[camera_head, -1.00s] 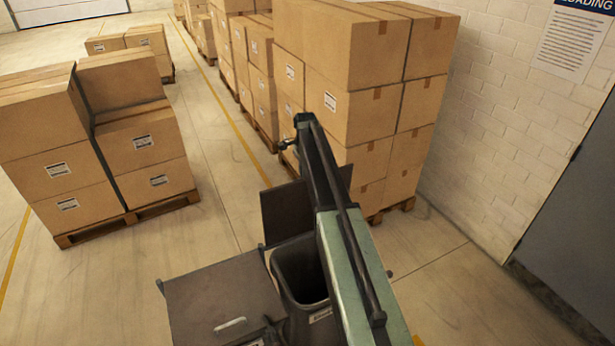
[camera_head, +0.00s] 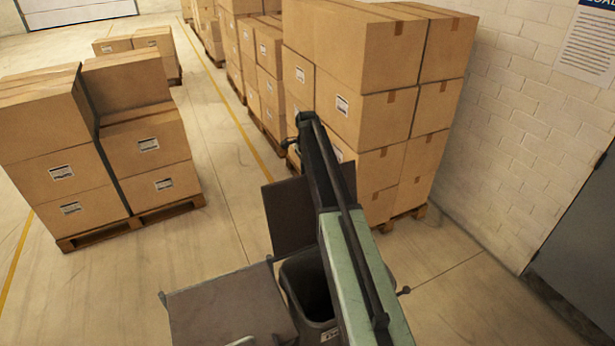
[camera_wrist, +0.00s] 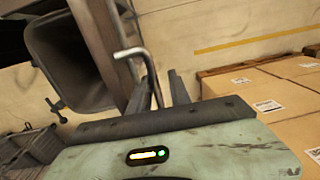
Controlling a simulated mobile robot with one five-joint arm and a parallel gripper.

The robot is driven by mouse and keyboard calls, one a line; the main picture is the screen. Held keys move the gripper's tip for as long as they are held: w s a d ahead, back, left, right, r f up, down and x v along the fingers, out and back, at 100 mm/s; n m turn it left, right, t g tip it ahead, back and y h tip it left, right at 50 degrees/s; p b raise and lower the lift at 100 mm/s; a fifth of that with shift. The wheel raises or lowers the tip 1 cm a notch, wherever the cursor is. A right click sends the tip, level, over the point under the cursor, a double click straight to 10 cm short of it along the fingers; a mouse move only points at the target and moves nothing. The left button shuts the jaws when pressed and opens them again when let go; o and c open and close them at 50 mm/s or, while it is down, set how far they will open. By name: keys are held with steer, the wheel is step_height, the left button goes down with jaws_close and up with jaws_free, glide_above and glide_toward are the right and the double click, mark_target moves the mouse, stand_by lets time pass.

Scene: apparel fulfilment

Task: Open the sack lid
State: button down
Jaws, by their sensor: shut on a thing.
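The sack is a dark grey open bin (camera_head: 306,290) below my arm in the head view; its mouth (camera_wrist: 72,55) shows at left in the wrist view. One dark lid panel (camera_head: 288,215) stands raised at its far side, partly behind my arm. A second panel (camera_head: 215,308) lies out flat to the left. In the wrist view a panel (camera_wrist: 101,45) appears nearly edge-on, with a bent metal handle (camera_wrist: 133,55). My gripper (camera_wrist: 165,90) is shut on this handle, whose end runs between the fingers. The fingertips are hidden in the head view.
A tall stack of cartons (camera_head: 375,100) on a pallet stands close beyond my arm. Another loaded pallet (camera_head: 100,150) is at left. A white brick wall (camera_head: 520,130) and grey door (camera_head: 580,240) are at right. The floor between the pallets is clear.

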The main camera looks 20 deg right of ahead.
steer(key=shift+w+a, duration=0.3)
steer(key=shift+w, duration=0.25)
steer(key=c, duration=1.5)
jaws_free()
steer(key=shift+w+f, duration=0.15)
steer(key=shift+w+d+f, duration=0.1)
steer(key=shift+w+f, duration=0.05)
steer(key=shift+f, duration=0.05)
step_height(320, 180, up, 8)
steer(key=p, duration=0.8)
steer(key=shift+s+f, duration=0.15)
steer(key=shift+s, duration=0.2)
